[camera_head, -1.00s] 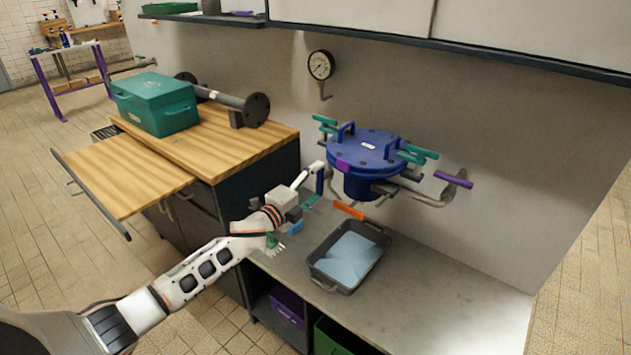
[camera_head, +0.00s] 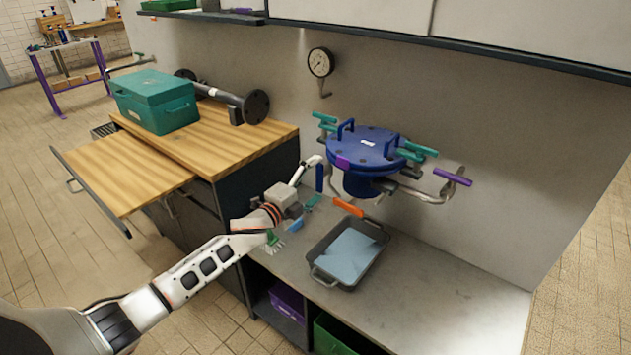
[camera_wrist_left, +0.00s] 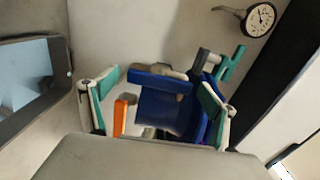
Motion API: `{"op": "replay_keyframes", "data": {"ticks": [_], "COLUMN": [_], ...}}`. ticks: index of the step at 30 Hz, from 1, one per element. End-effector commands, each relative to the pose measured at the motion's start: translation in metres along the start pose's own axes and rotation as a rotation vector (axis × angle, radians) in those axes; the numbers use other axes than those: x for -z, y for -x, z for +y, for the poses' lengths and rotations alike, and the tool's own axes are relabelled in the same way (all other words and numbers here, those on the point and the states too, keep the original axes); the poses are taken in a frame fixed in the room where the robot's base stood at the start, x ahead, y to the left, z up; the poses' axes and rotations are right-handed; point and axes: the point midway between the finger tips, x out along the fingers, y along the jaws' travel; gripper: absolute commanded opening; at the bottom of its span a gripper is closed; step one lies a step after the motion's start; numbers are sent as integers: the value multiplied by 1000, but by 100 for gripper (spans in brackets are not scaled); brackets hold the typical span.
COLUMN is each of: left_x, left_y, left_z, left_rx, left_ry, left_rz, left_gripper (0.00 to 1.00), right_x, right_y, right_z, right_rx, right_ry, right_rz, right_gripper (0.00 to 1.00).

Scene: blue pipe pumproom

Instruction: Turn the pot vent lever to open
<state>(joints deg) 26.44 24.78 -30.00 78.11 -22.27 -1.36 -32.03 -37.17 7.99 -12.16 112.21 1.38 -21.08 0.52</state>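The blue pot (camera_head: 365,150) is fixed by the wall above the bench, with teal clamps (camera_head: 418,150) around its lid. A purple-handled lever (camera_head: 452,177) sticks out at its right, an orange handle (camera_head: 348,208) lies low at its front, and a blue bar (camera_head: 320,178) hangs at its left. I cannot tell which is the vent lever. My left gripper (camera_head: 316,181) is open at the pot's left front. In the left wrist view, its teal-padded fingers (camera_wrist_left: 155,98) are spread, with the blue pot (camera_wrist_left: 165,112) and orange handle (camera_wrist_left: 120,117) between them. My right gripper is out of view.
A grey tray (camera_head: 376,262) with a blue sheet sits on the bench below the pot. A gauge (camera_head: 320,63) is on the wall above. A teal box (camera_head: 157,102) and a dark flanged pipe (camera_head: 225,96) rest on the wooden counter. The bench's right end is clear.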

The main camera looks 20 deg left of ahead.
Motion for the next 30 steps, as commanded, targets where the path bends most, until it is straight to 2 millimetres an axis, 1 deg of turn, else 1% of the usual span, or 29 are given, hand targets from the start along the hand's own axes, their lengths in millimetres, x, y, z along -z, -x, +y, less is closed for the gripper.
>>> {"op": "replay_keyframes", "data": {"ticks": [5,8,11,18,21,24,27,30], "left_x": [0,-1,-1,0,0,0,0,0], "left_y": [2,10,25,75,92,105,114,119], "left_z": [0,1,0,2,1,1,1,0], "left_rx": [0,-1,-1,-3,-2,-2,-1,0], "left_ry": [-3,-4,-4,-2,-1,-1,0,-1], "left_rz": [-1,-1,0,1,0,-1,0,0], "left_gripper": [86,86,86,86,86,86,86,86], "right_x": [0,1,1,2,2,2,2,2], "right_y": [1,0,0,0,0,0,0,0], "right_z": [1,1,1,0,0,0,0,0], "right_rx": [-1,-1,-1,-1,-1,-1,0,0], "right_ry": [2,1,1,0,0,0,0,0], "right_rz": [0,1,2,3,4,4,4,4], "right_gripper": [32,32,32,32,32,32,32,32]}}
